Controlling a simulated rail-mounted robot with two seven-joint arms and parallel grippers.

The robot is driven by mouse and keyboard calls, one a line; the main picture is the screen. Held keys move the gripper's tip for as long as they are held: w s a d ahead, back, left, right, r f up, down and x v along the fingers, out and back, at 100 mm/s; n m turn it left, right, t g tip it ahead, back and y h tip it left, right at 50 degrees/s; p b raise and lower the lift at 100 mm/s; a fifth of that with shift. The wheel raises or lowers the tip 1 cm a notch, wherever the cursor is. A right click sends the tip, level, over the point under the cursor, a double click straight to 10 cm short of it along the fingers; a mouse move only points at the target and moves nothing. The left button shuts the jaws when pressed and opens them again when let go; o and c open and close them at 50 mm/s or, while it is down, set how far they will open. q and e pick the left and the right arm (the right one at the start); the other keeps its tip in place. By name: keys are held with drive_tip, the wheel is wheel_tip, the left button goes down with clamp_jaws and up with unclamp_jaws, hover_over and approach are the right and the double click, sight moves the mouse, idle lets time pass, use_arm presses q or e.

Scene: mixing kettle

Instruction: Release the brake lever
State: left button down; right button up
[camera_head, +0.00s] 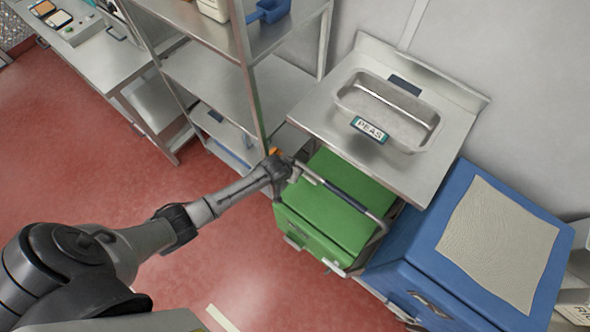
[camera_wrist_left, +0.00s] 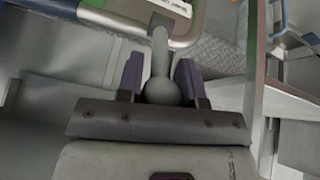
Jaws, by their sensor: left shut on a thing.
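The brake lever (camera_wrist_left: 160,50) is a grey stem ending in a round knob, seen in the left wrist view. My left gripper (camera_wrist_left: 159,80) has its two purple-padded fingers on either side of the knob and is shut on it. In the head view, my left gripper (camera_head: 286,169) is at the far left corner of a green cart (camera_head: 325,205) with a grey handle bar (camera_head: 347,197). The lever is hidden behind the gripper there. My right gripper is not in view.
A steel table with a tray (camera_head: 392,108) labelled PEAS stands behind the cart. A blue bin (camera_head: 425,245) with a beige top stands to its right. Steel shelving (camera_head: 215,80) rises close behind my gripper. The red floor (camera_head: 130,190) at left is clear.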

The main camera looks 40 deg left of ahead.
use_arm(q)
drive_tip(key=shift+w+r+g+p, duration=0.4)
drive_tip(key=shift+w+g+p, duration=0.2)
drive_tip(key=shift+g, duration=0.1)
drive_tip(key=shift+w+g, duration=0.15)
drive_tip(key=shift+g, duration=0.15)
drive_tip(key=shift+f, duration=0.1)
drive_tip(key=c, duration=1)
unclamp_jaws()
drive_tip(key=shift+c, duration=0.2)
